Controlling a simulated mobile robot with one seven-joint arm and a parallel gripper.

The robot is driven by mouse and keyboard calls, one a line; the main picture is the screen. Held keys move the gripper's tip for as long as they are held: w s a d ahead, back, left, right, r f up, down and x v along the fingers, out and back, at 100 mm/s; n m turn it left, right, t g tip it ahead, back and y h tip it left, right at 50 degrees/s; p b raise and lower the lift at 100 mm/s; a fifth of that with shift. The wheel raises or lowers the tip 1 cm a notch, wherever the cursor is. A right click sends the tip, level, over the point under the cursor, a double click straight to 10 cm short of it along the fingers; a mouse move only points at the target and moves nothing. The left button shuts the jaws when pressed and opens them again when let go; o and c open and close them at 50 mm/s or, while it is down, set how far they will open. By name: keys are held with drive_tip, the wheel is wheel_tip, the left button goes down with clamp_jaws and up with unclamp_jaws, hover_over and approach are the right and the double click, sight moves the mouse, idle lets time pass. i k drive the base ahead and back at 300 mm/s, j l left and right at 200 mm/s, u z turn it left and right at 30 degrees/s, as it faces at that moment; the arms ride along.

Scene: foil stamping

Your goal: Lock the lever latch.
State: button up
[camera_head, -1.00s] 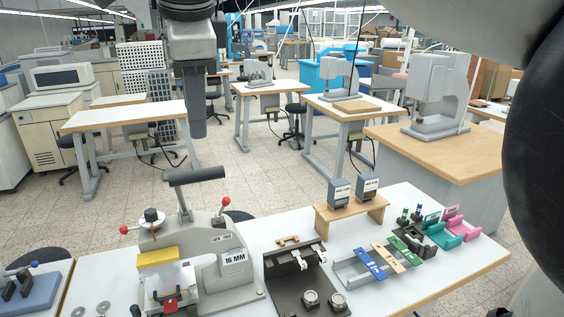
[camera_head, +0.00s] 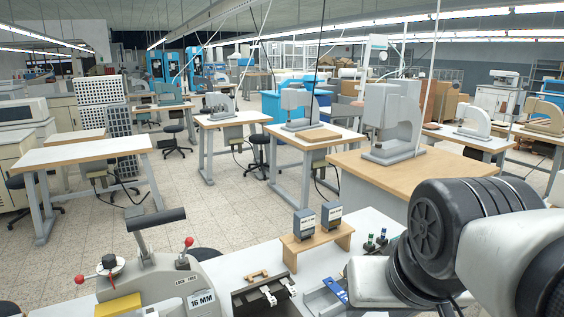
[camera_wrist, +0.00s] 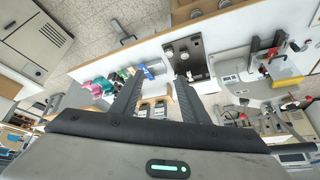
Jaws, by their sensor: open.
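The grey stamping press (camera_head: 160,279) stands at the front left of the white table in the head view. It has a large black T-handle. A short red-knobbed lever (camera_head: 187,242) rises beside its "LOCK FREE" label (camera_head: 187,280); I take it as the lever latch. I cannot tell which way it is set. The press's lower part is cut off by the picture edge. In the wrist view, the press (camera_wrist: 232,92) lies right of my gripper (camera_wrist: 158,76), with red parts showing. My gripper is open and empty, apart from the press. It is out of the head view.
A black fixture (camera_head: 262,296) and a wooden stand (camera_head: 317,245) with two small boxes are right of the press. Coloured holders (camera_wrist: 100,86) show in the wrist view. A wooden-topped bench (camera_head: 400,172) with a grey machine stands behind. My arm covers the lower right.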

sight(189, 241)
drive_tip(key=u, duration=1.15)
drive_tip(key=l, duration=0.15)
drive_tip(key=j, duration=0.15)
